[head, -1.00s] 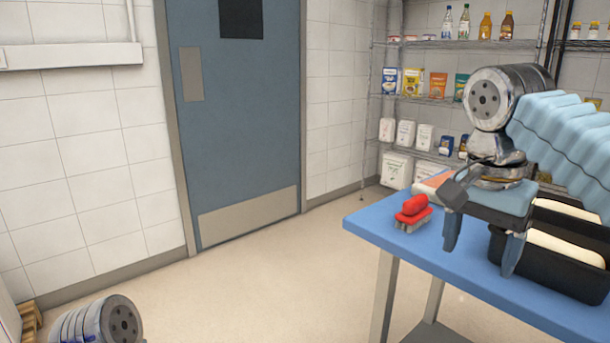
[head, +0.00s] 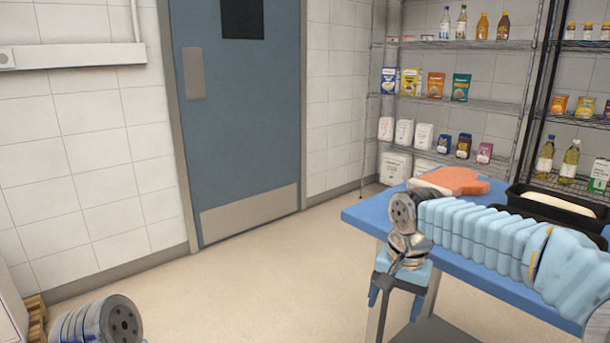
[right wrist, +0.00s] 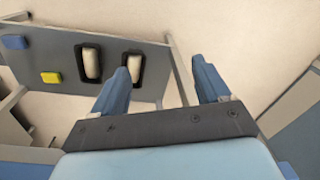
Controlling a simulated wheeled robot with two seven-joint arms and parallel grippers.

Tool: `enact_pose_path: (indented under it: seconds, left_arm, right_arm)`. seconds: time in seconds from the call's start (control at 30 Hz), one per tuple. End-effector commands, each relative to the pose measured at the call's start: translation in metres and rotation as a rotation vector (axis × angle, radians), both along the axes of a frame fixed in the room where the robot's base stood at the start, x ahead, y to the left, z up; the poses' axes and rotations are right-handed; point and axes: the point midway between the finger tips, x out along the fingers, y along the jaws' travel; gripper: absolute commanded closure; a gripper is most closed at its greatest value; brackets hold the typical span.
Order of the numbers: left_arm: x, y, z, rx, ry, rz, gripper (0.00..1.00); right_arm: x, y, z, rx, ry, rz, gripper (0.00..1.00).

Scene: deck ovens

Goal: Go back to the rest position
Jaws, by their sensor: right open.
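My right gripper (head: 390,302) hangs fingers down in front of the near left end of the blue table (head: 365,213), below the tabletop's level in the picture. In the right wrist view its two blue fingers (right wrist: 160,66) are apart with nothing between them. Part of my left arm (head: 100,320) shows at the bottom left of the head view; its gripper is out of view.
An orange mitt-like item (head: 450,180) and a black pan with pale dough (head: 548,205) are on the table. The wrist view shows two such pans (right wrist: 88,64), a yellow block (right wrist: 51,77) and a blue one (right wrist: 15,42). Shelves (head: 455,102) stand behind. The floor (head: 240,285) is clear.

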Motion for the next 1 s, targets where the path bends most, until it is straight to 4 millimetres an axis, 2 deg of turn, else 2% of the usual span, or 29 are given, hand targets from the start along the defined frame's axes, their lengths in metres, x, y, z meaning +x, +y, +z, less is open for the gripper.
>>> enact_pose_path:
  seconds: [0.03, 0.07, 0.13, 0.2, 0.27, 0.3, 0.37, 0.4, 0.5, 0.6, 0.67, 1.0]
  left_arm:
    - [0.0, 0.0, 0.0, 0.0, 0.0, 0.0, 0.58]
    - [0.0, 0.0, 0.0, 0.0, 0.0, 0.0, 0.58]
    - [0.0, 0.0, 0.0, 0.0, 0.0, 0.0, 0.58]
    - [0.0, 0.0, 0.0, 0.0, 0.0, 0.0, 0.58]
    - [0.0, 0.0, 0.0, 0.0, 0.0, 0.0, 0.58]
    - [0.0, 0.0, 0.0, 0.0, 0.0, 0.0, 0.58]
    - [0.0, 0.0, 0.0, 0.0, 0.0, 0.0, 0.58]
    - [0.0, 0.0, 0.0, 0.0, 0.0, 0.0, 0.58]
    - [0.0, 0.0, 0.0, 0.0, 0.0, 0.0, 0.58]
    - [0.0, 0.0, 0.0, 0.0, 0.0, 0.0, 0.58]
    - [0.0, 0.0, 0.0, 0.0, 0.0, 0.0, 0.58]
    - [0.0, 0.0, 0.0, 0.0, 0.0, 0.0, 0.58]
  right_arm:
    - [0.004, 0.008, -0.037, 0.022, 0.022, 0.043, 0.24]
    - [0.006, 0.014, -0.06, 0.04, 0.027, 0.075, 0.24]
    - [0.005, 0.028, -0.119, 0.094, 0.035, 0.145, 0.24]
    - [-0.004, 0.041, -0.18, 0.153, 0.038, 0.206, 0.24]
    - [-0.019, 0.051, -0.23, 0.204, 0.035, 0.247, 0.24]
    - [-0.033, 0.057, -0.262, 0.236, 0.028, 0.269, 0.24]
    - [-0.059, 0.064, -0.306, 0.276, 0.019, 0.293, 0.24]
    - [-0.078, 0.067, -0.331, 0.298, 0.008, 0.303, 0.24]
    - [-0.128, 0.07, -0.378, 0.324, -0.016, 0.318, 0.24]
    - [-0.167, 0.069, -0.402, 0.322, -0.039, 0.327, 0.24]
    - [-0.182, 0.068, -0.409, 0.316, -0.049, 0.332, 0.24]
    - [-0.182, 0.068, -0.409, 0.316, -0.049, 0.332, 0.24]
